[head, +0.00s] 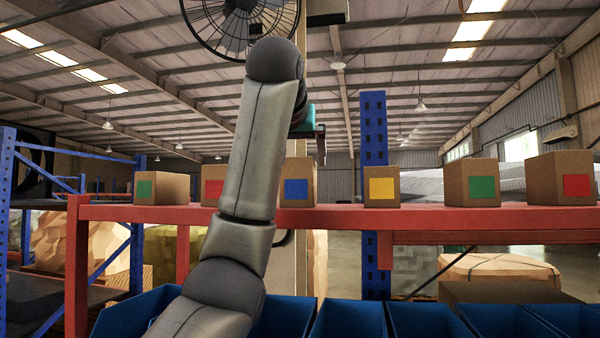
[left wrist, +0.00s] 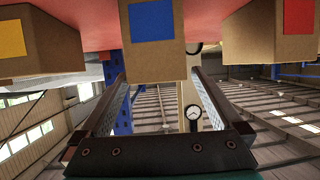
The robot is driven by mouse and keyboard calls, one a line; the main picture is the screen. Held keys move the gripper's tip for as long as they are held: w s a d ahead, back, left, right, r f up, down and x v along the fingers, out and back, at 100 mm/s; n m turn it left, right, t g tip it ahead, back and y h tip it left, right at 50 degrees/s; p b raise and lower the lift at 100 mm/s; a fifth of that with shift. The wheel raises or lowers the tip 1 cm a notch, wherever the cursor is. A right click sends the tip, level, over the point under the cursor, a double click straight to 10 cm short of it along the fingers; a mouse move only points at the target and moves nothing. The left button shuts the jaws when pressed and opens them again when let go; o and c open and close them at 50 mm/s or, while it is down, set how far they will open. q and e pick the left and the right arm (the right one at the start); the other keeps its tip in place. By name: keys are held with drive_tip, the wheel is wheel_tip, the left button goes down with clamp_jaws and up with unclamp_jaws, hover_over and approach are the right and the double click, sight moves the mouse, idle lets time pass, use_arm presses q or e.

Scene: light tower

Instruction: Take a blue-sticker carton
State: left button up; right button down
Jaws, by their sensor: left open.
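The blue-sticker carton (head: 297,190) is a brown box standing on the red shelf, partly hidden behind my left arm in the head view. My left gripper (head: 321,156) is in front of it near its upper right. In the left wrist view, which is upside down, the carton (left wrist: 154,56) lies ahead between the two fingers of my open left gripper (left wrist: 157,76). The fingertips appear close to its two sides; I cannot tell whether they overlap it in depth. Nothing is held. My right gripper is not in view.
The red shelf (head: 480,220) also bears a red-sticker carton (head: 212,189) close on the left and a yellow-sticker carton (head: 381,187) to the right, with gaps between. More green- and red-sticker cartons stand along it. Blue bins (head: 350,320) sit below in front.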

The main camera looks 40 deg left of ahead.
use_arm(q)
drive_tip(key=shift+w+a+r+p, duration=0.1)
drive_tip(key=shift+w+p, duration=0.05)
drive_tip(key=shift+p, duration=0.25)
drive_tip(key=p+x, duration=0.1)
drive_tip(key=x, duration=0.2)
drive_tip(key=shift+w, duration=0.1)
drive_tip(key=shift+w+a+f, duration=0.2)
drive_tip(key=shift+w+f, duration=0.1)
drive_tip(key=c, duration=1.3)
drive_tip(key=shift+r, duration=0.1)
drive_tip(key=shift+c, duration=0.6)
drive_tip(key=shift+r, duration=0.15)
